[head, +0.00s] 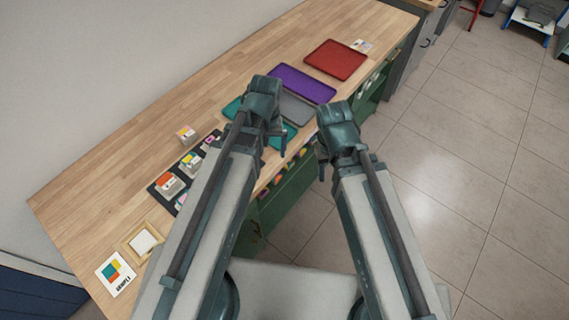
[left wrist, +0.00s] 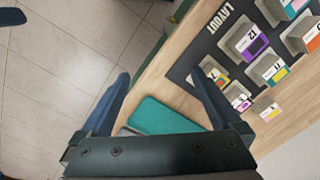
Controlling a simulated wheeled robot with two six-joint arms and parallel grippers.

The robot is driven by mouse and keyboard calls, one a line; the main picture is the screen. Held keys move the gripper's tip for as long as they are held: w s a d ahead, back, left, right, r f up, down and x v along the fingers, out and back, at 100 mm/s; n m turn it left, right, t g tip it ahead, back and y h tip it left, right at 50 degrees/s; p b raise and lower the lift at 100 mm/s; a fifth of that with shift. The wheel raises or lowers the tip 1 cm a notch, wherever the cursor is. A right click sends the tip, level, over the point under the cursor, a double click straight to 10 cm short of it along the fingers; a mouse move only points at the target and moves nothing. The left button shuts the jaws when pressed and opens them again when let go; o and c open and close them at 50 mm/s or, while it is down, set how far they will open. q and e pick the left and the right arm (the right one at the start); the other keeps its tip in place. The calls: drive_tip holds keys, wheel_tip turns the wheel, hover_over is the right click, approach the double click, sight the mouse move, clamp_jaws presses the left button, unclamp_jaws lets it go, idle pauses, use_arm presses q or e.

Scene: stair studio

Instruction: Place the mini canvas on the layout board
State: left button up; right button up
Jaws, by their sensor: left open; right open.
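The dark layout board (head: 153,189) lies on the wooden counter, partly hidden behind my left arm. In the left wrist view the board (left wrist: 205,48) shows its LAYOUT lettering and several small holders with coloured, numbered cards. A white square piece (head: 143,241), possibly the mini canvas, sits in a shallow wooden tray (head: 128,246) near the counter's near end. My left gripper (head: 282,142) is over the counter's front edge; the left wrist view shows its fingers (left wrist: 160,95) apart with nothing between. My right gripper (head: 322,162) is open beyond the front edge, over the floor side.
Red (head: 335,60), purple (head: 301,82), grey (head: 296,108) and teal (head: 289,132) trays lie along the counter. A card stand (head: 187,135) stands behind the board. A printed card (head: 116,273) lies beside the wooden tray. Green shelving (head: 285,200) is below; the tiled floor is open at right.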

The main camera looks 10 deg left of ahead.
use_arm(q)
drive_tip(key=s+d+m+y, duration=0.1)
drive_tip(key=s+d+m, duration=0.4)
drive_tip(key=d+m, duration=0.1)
drive_tip(key=shift+d+t, duration=0.25)
drive_tip(key=shift+t, duration=0.05)
idle(0.9)
